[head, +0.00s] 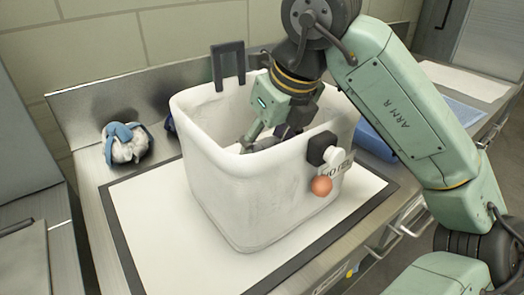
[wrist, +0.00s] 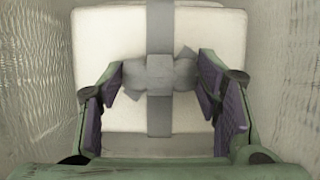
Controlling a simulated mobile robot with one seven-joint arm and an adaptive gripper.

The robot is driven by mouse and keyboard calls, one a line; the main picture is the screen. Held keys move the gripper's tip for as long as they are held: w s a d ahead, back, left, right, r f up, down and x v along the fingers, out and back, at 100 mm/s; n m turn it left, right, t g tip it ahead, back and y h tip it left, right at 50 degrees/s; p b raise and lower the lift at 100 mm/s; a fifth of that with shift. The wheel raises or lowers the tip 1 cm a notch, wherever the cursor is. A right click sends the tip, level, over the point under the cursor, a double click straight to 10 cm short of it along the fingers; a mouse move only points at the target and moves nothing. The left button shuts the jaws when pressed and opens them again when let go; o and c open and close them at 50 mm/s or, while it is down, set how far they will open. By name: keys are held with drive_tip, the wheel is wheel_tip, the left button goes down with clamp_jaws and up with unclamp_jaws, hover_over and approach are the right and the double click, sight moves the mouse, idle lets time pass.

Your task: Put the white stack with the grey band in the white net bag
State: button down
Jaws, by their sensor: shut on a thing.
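The white bag (head: 245,195) stands upright, open at the top, on a white mat in the head view. Its pale ribbed, net-like walls (wrist: 285,60) rise on both sides in the wrist view. My gripper (head: 250,140) reaches down inside it, and the near wall hides part of the fingers. In the wrist view the white stack (wrist: 105,45) lies flat below, between the walls, with a grey band (wrist: 160,25) across it. My gripper (wrist: 160,88) is shut on the grey knot of the band. The stack is hidden in the head view.
A dark handle (head: 228,65) stands up at the bag's back rim. A black clip and an orange ball (head: 321,186) are on its right front. A white and blue cloth bundle (head: 125,143) lies at left. A blue thing (head: 375,142) is behind right. The mat's front (head: 180,250) is clear.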

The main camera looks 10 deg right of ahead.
drive_tip(key=shift+f, duration=0.25)
drive_tip(key=c, duration=0.5)
unclamp_jaws()
drive_tip(key=shift+r, duration=0.1)
drive_tip(key=v, duration=1.2)
drive_tip(key=shift+s+r, duration=0.1)
drive_tip(key=shift+s, duration=0.05)
